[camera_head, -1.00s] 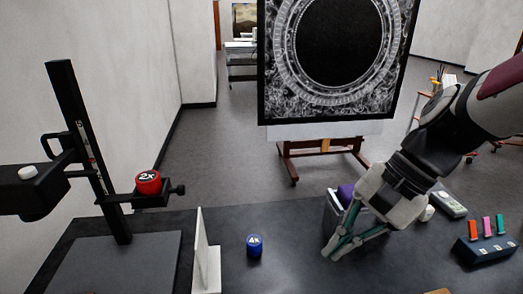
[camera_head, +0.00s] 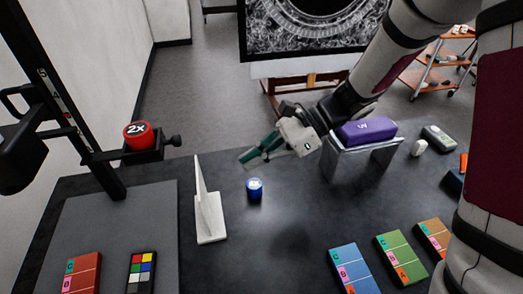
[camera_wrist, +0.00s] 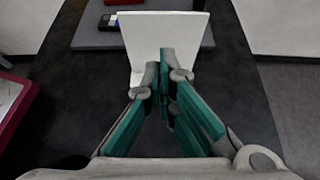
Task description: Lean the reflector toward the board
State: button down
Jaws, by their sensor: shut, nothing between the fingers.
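The white reflector (camera_head: 207,212) is an upright panel on a flat foot. It stands on the dark table just right of the grey board (camera_head: 150,215) of the copy stand. My gripper (camera_head: 246,159) is shut and empty, to the right of the reflector's upper part, with its green-padded fingers pointing left. In the wrist view the reflector's white face (camera_wrist: 150,32) is straight ahead of my gripper (camera_wrist: 166,60), which overlaps its lower part. The grey board (camera_wrist: 84,38) shows beyond the reflector there.
A blue 4x cap (camera_head: 254,190) stands right of the reflector, near my gripper. A red 2x cap (camera_head: 138,135) sits on the stand's arm. A purple case (camera_head: 366,130) rests on a silver riser (camera_head: 385,157). Coloured cards (camera_head: 350,270) lie at the front right.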

aim_at(199, 180)
jog(key=shift+a+r+p+x, duration=0.15)
jog(key=shift+r+x, duration=0.15)
jog(key=shift+x, duration=1.15)
jog(key=shift+a+r+p+x, duration=0.15)
jog(key=shift+r+x, duration=0.1)
jog(key=shift+x, duration=1.15)
jog(key=shift+a+r+p+x, duration=0.15)
jog(key=shift+r+x, duration=0.15)
jog(key=shift+x, duration=1.15)
jog(key=shift+s, duration=0.1)
jog(key=a+p, duration=0.1)
jog(key=h+p, duration=0.1)
jog(key=s+a+r+h+p, duration=0.1)
jog(key=shift+a+t, duration=0.3)
jog(key=shift+s+a+f+h+p, duration=0.15)
jog(key=shift+a+h+p, duration=0.15)
jog(key=shift+a, duration=0.4)
jog(key=shift+a+f+h+p, duration=0.2)
jog(key=shift+a+p, duration=0.1)
jog(key=shift+a, duration=0.4)
jog(key=shift+d, duration=0.2)
